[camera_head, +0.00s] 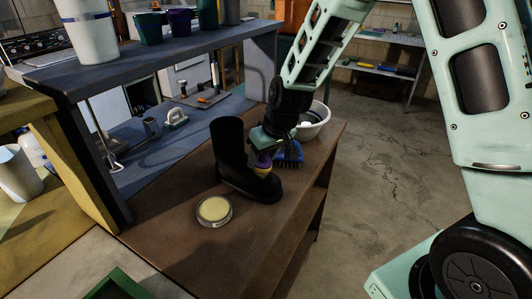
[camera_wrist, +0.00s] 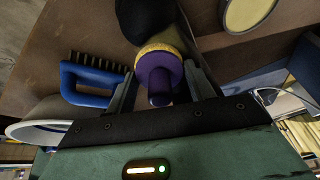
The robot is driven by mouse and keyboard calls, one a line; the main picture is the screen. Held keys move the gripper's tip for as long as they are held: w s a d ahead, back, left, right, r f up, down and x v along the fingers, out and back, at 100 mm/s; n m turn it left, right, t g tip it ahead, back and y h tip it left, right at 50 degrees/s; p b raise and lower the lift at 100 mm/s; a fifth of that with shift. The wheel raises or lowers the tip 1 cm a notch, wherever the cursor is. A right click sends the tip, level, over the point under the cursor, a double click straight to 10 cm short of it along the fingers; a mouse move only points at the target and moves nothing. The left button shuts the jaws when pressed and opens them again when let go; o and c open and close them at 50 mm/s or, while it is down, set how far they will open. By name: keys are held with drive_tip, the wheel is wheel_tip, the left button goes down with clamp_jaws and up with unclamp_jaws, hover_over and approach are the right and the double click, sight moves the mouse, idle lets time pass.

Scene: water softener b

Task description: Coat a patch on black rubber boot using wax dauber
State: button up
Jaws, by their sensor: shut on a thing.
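The black rubber boot (camera_head: 230,150) stands upright on the brown bench, its toe pointing right. Its dark toe also shows in the wrist view (camera_wrist: 140,20). My gripper (camera_head: 264,152) is over the boot's foot and is shut on the wax dauber (camera_head: 263,161), which has a purple handle and a yellow pad. In the wrist view the dauber (camera_wrist: 158,72) sits between the two fingers, pad towards the boot. The pad is at or just above the boot's upper foot; contact is hard to tell. The open round tin of pale wax (camera_head: 214,210) lies in front of the boot.
A blue brush (camera_head: 291,154) lies just right of my gripper, and a white bowl (camera_head: 315,121) stands behind it. A grey-blue shelf (camera_head: 160,54) with cups rises at the back left. The bench front around the tin is clear.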

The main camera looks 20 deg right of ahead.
sight(250, 174)
drive_tip(key=shift+s+a+p, duration=0.15)
drive_tip(key=shift+s+a, duration=0.55)
drive_tip(key=shift+a, duration=0.3)
drive_tip(key=shift+s+a+p, duration=0.15)
drive_tip(key=shift+s+a, duration=0.5)
drive_tip(key=shift+a, duration=0.3)
drive_tip(key=shift+r, duration=0.1)
drive_tip(key=shift+w+p+v, duration=0.15)
drive_tip(key=shift+p+v, duration=0.9)
drive_tip(key=shift+v, duration=0.4)
drive_tip(key=shift+w+p+v, duration=0.2)
drive_tip(key=shift+p+v, duration=0.85)
drive_tip(key=shift+v, duration=0.4)
drive_tip(key=shift+r, duration=0.15)
drive_tip(key=p+v, duration=0.2)
drive_tip(key=v, duration=0.1)
drive_tip(key=shift+w+a, duration=0.1)
drive_tip(key=shift+w, duration=0.1)
